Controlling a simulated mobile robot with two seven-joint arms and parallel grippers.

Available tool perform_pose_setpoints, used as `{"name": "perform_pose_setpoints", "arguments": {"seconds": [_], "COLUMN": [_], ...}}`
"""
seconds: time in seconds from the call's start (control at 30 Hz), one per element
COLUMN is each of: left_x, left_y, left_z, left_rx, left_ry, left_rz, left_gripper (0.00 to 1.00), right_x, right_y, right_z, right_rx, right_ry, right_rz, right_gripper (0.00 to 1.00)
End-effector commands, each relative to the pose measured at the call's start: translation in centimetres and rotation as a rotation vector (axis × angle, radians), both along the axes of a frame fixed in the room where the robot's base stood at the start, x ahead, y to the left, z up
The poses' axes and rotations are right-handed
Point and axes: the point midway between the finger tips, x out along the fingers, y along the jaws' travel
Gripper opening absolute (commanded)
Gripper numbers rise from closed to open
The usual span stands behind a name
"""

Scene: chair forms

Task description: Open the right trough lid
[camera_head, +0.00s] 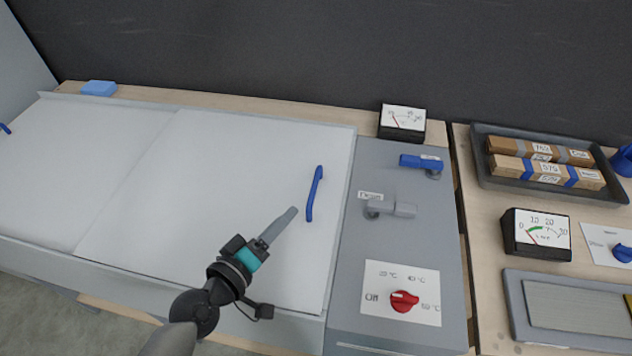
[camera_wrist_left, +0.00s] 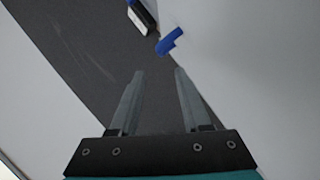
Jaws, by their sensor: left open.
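The trough has two flat white lids side by side, both lying closed. The right trough lid (camera_head: 225,190) carries an upright-looking blue bar handle (camera_head: 314,194) near its right edge. My left gripper (camera_head: 292,212) is over the right lid, a little to the left of the handle and apart from it. In the left wrist view its two fingers (camera_wrist_left: 159,73) stand apart with nothing between them. A blue part (camera_wrist_left: 170,41) shows beyond the fingertips there; I cannot tell whether it is the lid handle or a lever. My right gripper is not in view.
Right of the trough, a grey panel (camera_head: 345,290) carries a blue lever (camera_head: 420,162), a grey lever (camera_head: 390,208) and a red knob (camera_head: 404,301). A gauge (camera_head: 402,122) stands behind. A black tray (camera_head: 500,185) with wrapped bars is farther right. A blue block (camera_head: 99,88) lies at back left.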

Motion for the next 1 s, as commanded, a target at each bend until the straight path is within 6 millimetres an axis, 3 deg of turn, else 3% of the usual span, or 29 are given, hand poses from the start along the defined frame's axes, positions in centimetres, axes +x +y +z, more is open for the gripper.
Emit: {"name": "perform_pose_setpoints", "arguments": {"seconds": [0.17, 0.6, 1.0], "left_x": [2.9, 8.9, 10.5], "left_y": [-1.6, -5.3, -6.2], "left_z": [-0.6, -2.3, -2.6], "left_rx": [-0.002, 0.0, 0.002], "left_ry": [-0.002, -0.001, 0.0], "left_rz": [0.001, -0.002, -0.001], "left_gripper": [0.47, 0.47, 0.47], "right_x": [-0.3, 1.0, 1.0], "right_y": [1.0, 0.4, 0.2], "right_z": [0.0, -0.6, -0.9], "right_rx": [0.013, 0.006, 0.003], "right_ry": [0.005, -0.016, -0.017], "right_rz": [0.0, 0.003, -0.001], "right_gripper": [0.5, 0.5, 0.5]}}
